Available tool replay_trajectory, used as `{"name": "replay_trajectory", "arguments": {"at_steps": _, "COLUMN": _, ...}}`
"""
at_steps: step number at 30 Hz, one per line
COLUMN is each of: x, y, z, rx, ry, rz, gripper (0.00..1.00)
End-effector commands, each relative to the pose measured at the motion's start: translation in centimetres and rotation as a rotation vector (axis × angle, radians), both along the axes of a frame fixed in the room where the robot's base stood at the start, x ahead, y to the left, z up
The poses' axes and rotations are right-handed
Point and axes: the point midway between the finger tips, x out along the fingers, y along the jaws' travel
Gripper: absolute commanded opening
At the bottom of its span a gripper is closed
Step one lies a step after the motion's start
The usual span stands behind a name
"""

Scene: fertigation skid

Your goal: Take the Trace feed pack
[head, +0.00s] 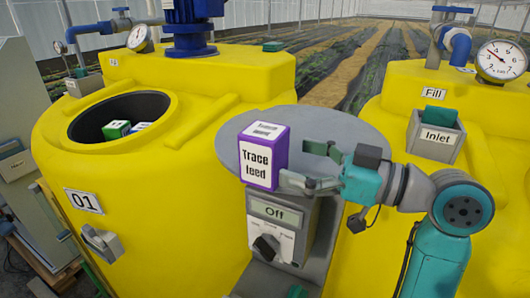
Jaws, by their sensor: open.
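The Trace feed pack (264,157) is a purple box with a white front label reading "Trace feed" and a barcode label on top. It stands upright on a round grey platform (345,128), near the platform's left front edge. My gripper (298,166) is open at the right side of the pack, with its fingers pointing left. One finger is toward the back and the other is near the pack's lower right front corner. I cannot tell whether either finger touches the pack.
A control box (281,225) with an "Off" display and a knob sits just below the platform. A yellow tank (190,210) at left has an open round mouth with green and blue packs inside. Another yellow tank (490,165) at right carries an "Inlet" box (435,137) and a gauge (501,61).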

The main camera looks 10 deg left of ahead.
Motion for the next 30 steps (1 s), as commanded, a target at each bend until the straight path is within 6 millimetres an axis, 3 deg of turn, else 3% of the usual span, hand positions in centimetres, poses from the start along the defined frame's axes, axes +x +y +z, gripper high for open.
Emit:
{"name": "replay_trajectory", "arguments": {"at_steps": 7, "x": 0.5, "y": 1.6, "z": 0.1, "rx": 0.000, "ry": -0.001, "rz": 0.001, "gripper": 0.97}}
{"name": "replay_trajectory", "arguments": {"at_steps": 16, "x": 1.5, "y": 5.4, "z": 0.5, "rx": 0.000, "ry": 0.000, "rz": 0.003, "gripper": 0.97}}
{"name": "replay_trajectory", "arguments": {"at_steps": 26, "x": 1.8, "y": 5.9, "z": 0.5, "rx": 0.000, "ry": 0.000, "rz": -0.001, "gripper": 0.97}}
{"name": "replay_trajectory", "arguments": {"at_steps": 30, "x": 1.8, "y": 5.9, "z": 0.5, "rx": 0.000, "ry": 0.000, "rz": -0.001, "gripper": 0.62}}
